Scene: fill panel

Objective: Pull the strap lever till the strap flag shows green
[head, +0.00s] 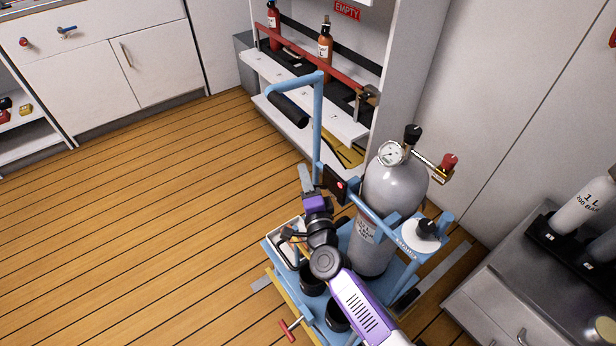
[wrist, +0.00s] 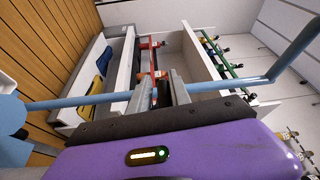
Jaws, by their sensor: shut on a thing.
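The large grey gas cylinder (head: 395,187) stands upright in the blue cart (head: 318,110), against its frame. A dark strap box (head: 333,192) sits on the cart's blue rail, with a small red flag (head: 341,185) showing; I see no green on it. My gripper (head: 305,175) is at the left side of this box. In the wrist view my gripper (wrist: 160,92) is shut on a small part, apparently the strap lever, with a reddish piece (wrist: 154,97) between the fingers. The fingers hide most of the lever.
A white rack (head: 300,92) with a red bar and small bottles stands behind the cart. A grey counter (head: 540,285) with cylinders is at the right. A red T-handle (head: 291,328) sticks out at the cart's front. The wooden floor (head: 150,230) at left is clear.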

